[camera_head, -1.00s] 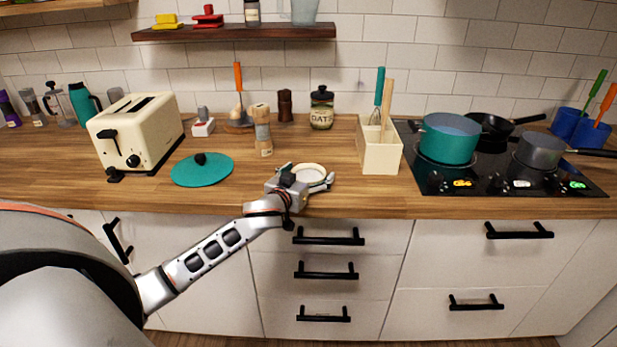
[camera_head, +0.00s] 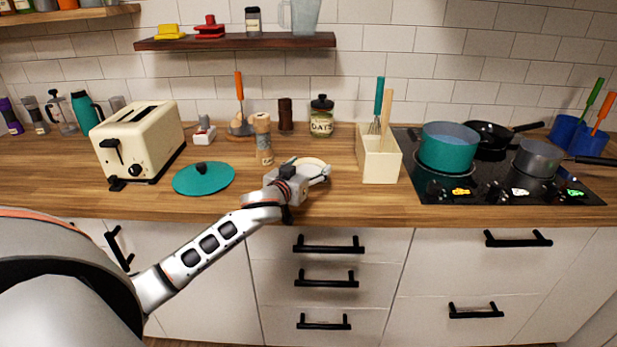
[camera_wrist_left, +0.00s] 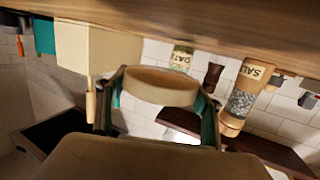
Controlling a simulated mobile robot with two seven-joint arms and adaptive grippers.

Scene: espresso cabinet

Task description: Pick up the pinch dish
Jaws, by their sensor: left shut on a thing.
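The pinch dish (camera_head: 312,162) is a small round cream-coloured dish at the far end of my left arm in the head view. My left gripper (camera_head: 318,170) is shut on it and holds it just above the wooden counter. In the left wrist view, which is upside down, the dish (camera_wrist_left: 160,86) sits between the two fingers, clear of the counter (camera_wrist_left: 215,18). The gripper hides part of the dish in the head view. My right gripper is not in view.
A cream utensil holder (camera_head: 380,163) stands right of the dish, before the stove (camera_head: 450,190). A teal lid (camera_head: 204,180) and toaster (camera_head: 137,142) are left. The counter's front edge is close.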

